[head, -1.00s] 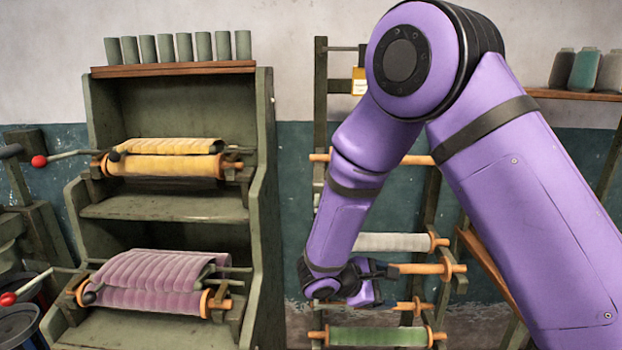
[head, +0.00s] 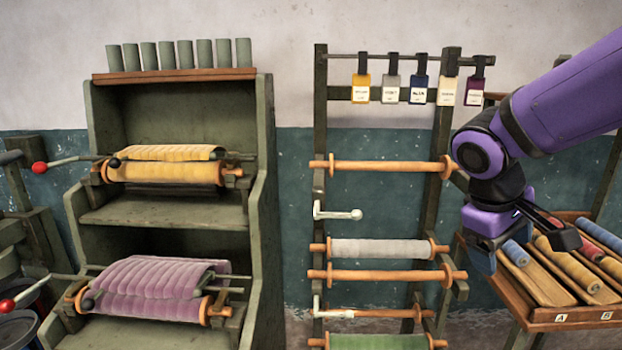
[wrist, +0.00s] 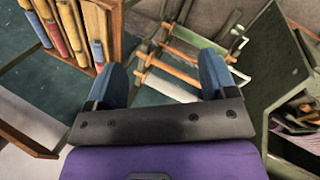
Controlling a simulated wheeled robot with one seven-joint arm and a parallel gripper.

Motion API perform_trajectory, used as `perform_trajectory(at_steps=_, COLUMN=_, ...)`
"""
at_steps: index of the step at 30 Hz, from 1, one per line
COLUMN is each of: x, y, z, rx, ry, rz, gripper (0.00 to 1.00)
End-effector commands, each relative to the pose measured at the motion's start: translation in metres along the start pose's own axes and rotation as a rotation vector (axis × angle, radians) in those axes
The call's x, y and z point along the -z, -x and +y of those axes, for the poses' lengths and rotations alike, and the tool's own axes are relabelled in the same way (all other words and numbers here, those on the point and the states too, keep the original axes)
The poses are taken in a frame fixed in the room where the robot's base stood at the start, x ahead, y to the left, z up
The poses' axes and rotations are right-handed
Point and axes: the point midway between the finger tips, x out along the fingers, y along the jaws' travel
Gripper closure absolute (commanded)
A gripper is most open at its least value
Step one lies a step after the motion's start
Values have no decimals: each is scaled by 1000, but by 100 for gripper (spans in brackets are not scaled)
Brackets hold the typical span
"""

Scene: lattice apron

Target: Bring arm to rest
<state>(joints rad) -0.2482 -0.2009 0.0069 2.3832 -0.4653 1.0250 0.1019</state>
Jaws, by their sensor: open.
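My purple arm comes in from the right edge of the head view. My gripper (head: 482,258) hangs at the right of the roller rack, in front of the left end of the bobbin tray. In the wrist view its two blue fingers stand wide apart with nothing between them (wrist: 165,85). The gripper is open and empty. In the head view the fingers are partly hidden by the purple wrist housing.
The rack (head: 320,120) holds several rollers, one with grey cloth (head: 380,249). A slanted tray (head: 560,316) of coloured rolls stands right. The green cabinet (head: 262,150) at left bears yellow cloth (head: 165,172) and mauve cloth (head: 150,285). Hanging tags (head: 419,90) line the rack top.

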Motion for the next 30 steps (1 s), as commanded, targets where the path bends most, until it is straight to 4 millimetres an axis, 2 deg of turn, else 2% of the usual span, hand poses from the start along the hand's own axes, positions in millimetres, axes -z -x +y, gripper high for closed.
perform_trajectory(at_steps=1, x=-12, y=7, z=3, rx=25, ry=-46, rz=32, gripper=22)
perform_trajectory(at_steps=6, x=-45, y=26, z=5, rx=113, ry=-180, rz=133, gripper=22)
perform_trajectory(at_steps=15, x=-94, y=55, z=-2, rx=242, ry=-393, rz=333, gripper=22)
perform_trajectory(at_steps=21, x=-112, y=66, z=-8, rx=288, ry=-473, rz=421, gripper=22)
perform_trajectory(at_steps=30, x=-116, y=68, z=-10, rx=301, ry=-493, rz=445, gripper=22)
